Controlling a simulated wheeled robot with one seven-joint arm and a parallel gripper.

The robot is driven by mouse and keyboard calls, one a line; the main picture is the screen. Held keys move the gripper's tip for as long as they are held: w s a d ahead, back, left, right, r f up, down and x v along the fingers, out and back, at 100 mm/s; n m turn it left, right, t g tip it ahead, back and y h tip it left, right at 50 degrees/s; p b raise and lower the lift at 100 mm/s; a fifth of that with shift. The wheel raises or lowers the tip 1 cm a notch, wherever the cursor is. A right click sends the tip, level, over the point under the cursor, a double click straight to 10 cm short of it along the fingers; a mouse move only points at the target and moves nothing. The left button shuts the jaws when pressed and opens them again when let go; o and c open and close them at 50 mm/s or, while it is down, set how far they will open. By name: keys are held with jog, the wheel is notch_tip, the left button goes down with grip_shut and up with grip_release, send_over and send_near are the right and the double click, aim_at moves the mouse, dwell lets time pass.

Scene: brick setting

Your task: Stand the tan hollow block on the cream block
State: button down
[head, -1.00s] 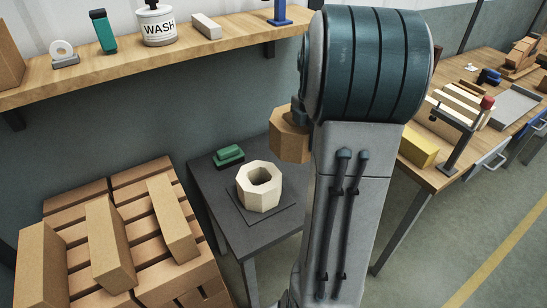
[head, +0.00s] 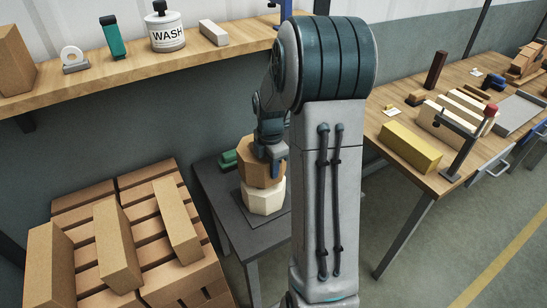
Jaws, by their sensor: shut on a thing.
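The cream block (head: 263,196) is an eight-sided block standing on a dark square plate on the small grey table. The tan hollow block (head: 259,173) is directly above it, upright, its lower edge at the cream block's top. I cannot tell whether the two touch fully or a thin gap is left. My gripper (head: 268,158) comes from above and is shut on the tan block's wall. My arm hides the right side of the table, and the gripper hides the tan block's opening.
The small grey table (head: 221,205) also holds a green object (head: 229,158) behind the blocks. A pallet stacked with brown bricks (head: 116,245) stands close on the left. A wooden shelf (head: 120,77) runs above at the back. A workbench (head: 418,177) with bricks stands on the right.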

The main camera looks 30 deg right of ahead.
jog(key=shift+f, duration=0.75)
jog(key=shift+w+f+b, duration=0.1)
jog(key=shift+f+b, duration=0.25)
jog(key=shift+f, duration=0.25)
jog(key=c, duration=1)
grip_release()
notch_tip(320, 180, up, 12)
jog(key=shift+r, duration=0.1)
jog(key=shift+s+a+r, duration=0.15)
jog(key=shift+s+r, duration=0.05)
jog(key=shift+r, duration=0.35)
jog(key=shift+s+a+r+m+t, duration=0.3)
jog(key=shift+s+a+m+t, duration=0.2)
jog(key=shift+s+a+m, duration=2.2)
jog(key=shift+s+a+r+m+t, duration=0.45)
jog(key=shift+s+a+m, duration=1.4)
jog(key=shift+s+m, duration=1.7)
jog(key=shift+s+a+r+m+t, duration=0.2)
jog(key=shift+s+a+m+t, duration=0.35)
jog(key=shift+s+a+m, duration=2.15)
